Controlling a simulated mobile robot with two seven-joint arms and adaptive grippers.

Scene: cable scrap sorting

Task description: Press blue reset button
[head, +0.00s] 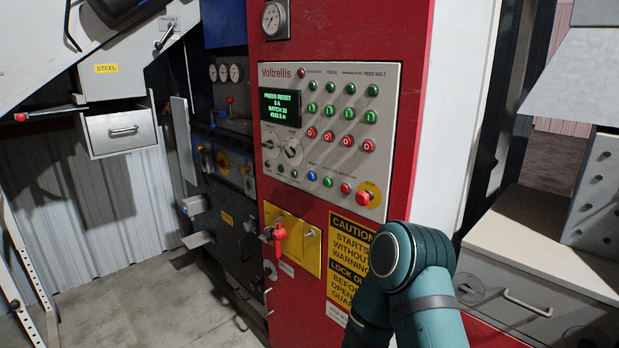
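The blue reset button (311,176) is in the lower row of the grey control panel (383,84) on the red cabinet. A green button (328,182) and a red one (345,188) are to its right. The green-lit display (280,107) above it shows text that begins "PRESS RESET". A teal arm section of mine stands at the lower right, below the panel and apart from the blue button in the picture. Neither of my grippers shows in the head view.
A red emergency stop (364,198) on a yellow plate is at the panel's lower right. A red rotary handle (279,235) sits on a yellow plate below. A grey drawer bench (545,259) stands at right. A steel drawer (122,131) is at left, above open floor.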

